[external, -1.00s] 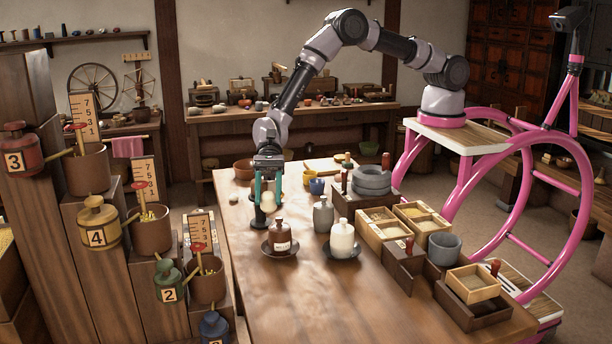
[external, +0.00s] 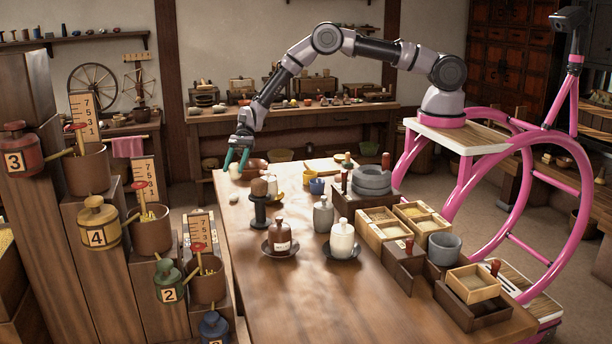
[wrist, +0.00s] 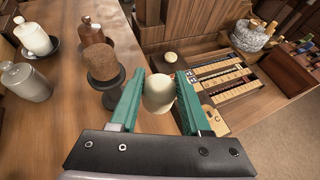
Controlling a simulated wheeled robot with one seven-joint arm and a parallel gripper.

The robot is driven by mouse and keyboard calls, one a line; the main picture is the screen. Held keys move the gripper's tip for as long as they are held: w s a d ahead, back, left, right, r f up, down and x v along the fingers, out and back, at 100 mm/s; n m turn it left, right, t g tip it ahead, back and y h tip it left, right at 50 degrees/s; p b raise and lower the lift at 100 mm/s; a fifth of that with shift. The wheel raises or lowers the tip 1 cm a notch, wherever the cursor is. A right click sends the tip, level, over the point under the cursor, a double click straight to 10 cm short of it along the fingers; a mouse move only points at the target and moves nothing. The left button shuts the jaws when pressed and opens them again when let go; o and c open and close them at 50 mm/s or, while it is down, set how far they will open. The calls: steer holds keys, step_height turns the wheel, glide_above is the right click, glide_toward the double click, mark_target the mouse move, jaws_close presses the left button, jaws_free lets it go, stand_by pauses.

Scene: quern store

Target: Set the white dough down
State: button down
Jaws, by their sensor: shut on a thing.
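The white dough (wrist: 158,93) is a pale, rounded lump held between the teal fingers of my gripper (wrist: 155,98) in the wrist view. In the external view my gripper (external: 237,162) hangs at the far left corner of the wooden table (external: 300,290), with the dough (external: 235,173) low between its fingertips. I cannot tell whether the dough touches the table. A dark pedestal stand (external: 260,212) with a brown lump (external: 259,187) on top stands nearer the camera; both show beside the gripper in the wrist view (wrist: 100,62).
A brown bowl (external: 256,166) is just right of my gripper. A brown bottle (external: 281,238), a grey jar (external: 323,215) and a white bottle (external: 342,240) stand mid-table. Wooden boxes (external: 404,270) line the right side. The table's front left is clear.

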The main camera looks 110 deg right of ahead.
step_height(320, 180, down, 13)
steer(key=shift+d+r, duration=0.1)
steer(key=shift+r, duration=0.1)
stand_by(0.4)
steer(key=shift+f, duration=0.1)
steer(key=shift+c, duration=1.8)
jaws_free()
